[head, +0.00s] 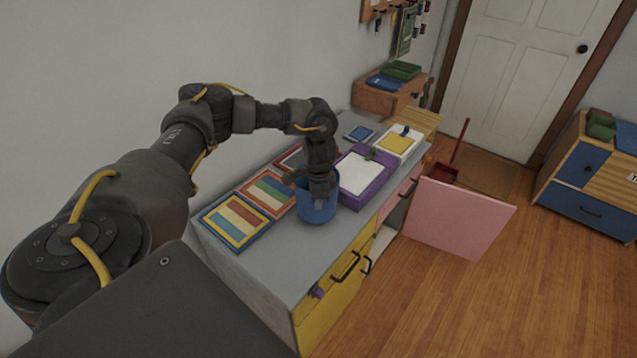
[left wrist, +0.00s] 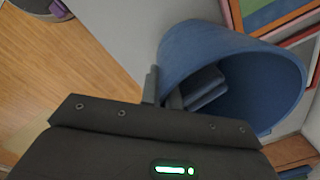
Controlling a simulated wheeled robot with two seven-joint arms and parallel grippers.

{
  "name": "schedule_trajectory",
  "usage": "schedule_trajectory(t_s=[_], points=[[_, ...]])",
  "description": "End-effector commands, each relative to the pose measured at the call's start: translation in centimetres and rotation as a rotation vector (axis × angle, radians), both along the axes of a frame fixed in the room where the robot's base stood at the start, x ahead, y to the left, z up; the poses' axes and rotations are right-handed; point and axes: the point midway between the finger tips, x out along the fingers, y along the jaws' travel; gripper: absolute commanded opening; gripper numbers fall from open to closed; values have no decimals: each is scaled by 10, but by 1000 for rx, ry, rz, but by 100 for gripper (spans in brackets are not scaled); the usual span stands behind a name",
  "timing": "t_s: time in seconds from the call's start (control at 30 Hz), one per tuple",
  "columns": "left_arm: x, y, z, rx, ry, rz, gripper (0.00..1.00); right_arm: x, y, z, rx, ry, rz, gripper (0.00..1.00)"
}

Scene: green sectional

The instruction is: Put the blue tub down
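The blue tub (head: 318,208) is at the front part of the grey counter (head: 268,265), upright or nearly so in the head view. My left gripper (head: 318,188) comes down on it from above. In the left wrist view the tub (left wrist: 210,42) is large, with its open mouth facing the camera. One finger of the left gripper (left wrist: 172,92) is outside the tub's wall and the other is inside, so it is shut on the rim. I cannot tell whether the tub's base touches the counter. My right gripper is not in view.
Striped colour panels (head: 234,220) lie left of the tub. A purple tray (head: 362,176) stands close on its right, with a white and yellow tray (head: 398,142) beyond. A pink door (head: 458,218) hangs open at the counter's front. Bare counter shows in front of the tub.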

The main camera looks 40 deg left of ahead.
Motion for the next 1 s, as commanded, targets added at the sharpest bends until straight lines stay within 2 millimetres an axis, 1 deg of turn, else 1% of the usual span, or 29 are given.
schedule_trajectory(t_s=[0.07, 0.2, 0.3, 0.7, 0.8, 0.87, 0.9, 1.0], points=[[3, 2, -4, 2, 1, 1, 0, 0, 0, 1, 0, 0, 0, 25], [2, 2, -22, 3, 3, 1, 0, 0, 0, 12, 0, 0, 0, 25], [3, 2, -31, 1, 1, 1, 0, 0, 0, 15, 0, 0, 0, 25], [3, 2, -38, 1, 1, 0, 0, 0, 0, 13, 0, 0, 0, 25], [3, 2, -38, 1, 1, 0, 15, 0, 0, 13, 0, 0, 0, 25], [3, 2, -38, 1, 1, 0, 23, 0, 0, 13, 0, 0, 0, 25], [3, 2, -38, 1, 1, 0, 25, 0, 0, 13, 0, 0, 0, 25], [3, 2, -38, 1, 1, 0, 25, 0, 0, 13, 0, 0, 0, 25]])
